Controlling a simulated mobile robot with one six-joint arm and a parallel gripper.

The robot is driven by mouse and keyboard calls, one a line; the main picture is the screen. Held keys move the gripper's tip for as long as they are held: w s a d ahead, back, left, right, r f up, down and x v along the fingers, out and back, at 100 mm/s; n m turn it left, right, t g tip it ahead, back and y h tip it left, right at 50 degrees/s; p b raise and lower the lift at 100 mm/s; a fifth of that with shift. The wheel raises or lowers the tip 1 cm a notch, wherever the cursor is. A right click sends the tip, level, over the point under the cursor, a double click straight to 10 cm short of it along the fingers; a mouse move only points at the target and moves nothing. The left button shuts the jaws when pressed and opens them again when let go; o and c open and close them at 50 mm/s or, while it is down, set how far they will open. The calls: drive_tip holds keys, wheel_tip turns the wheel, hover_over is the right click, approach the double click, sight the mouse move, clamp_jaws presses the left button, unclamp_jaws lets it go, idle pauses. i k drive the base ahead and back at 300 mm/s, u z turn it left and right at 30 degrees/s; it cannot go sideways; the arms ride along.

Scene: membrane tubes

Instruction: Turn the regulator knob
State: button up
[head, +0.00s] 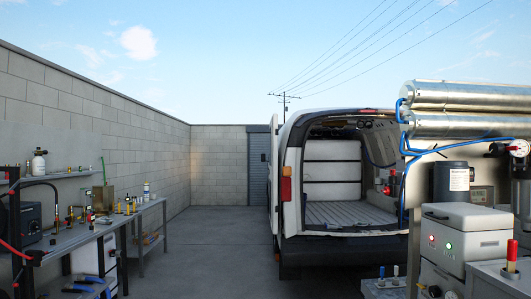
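My gripper is not in view. At the right edge stands equipment with two silver membrane tubes (470,110) lying one above the other. Below them a round white-faced gauge (519,148) shows, with dark fittings around it, partly cut by the frame edge. I cannot tell for sure which part is the regulator knob. An upright red-topped part (512,252) stands on a grey box at the lower right; it is too small to identify.
A white van (291,200) stands with its rear open. A workbench (100,235) with bottles, brass fittings and tools runs along the left block wall (90,110). Blue hoses (403,150) and a light-grey unit (465,240) crowd the right. The concrete floor (210,260) between is clear.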

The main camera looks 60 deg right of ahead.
sight(496, 148)
drive_tip(key=i, duration=0.65)
drive_tip(key=z, duration=3.3)
drive_tip(key=i, duration=1)
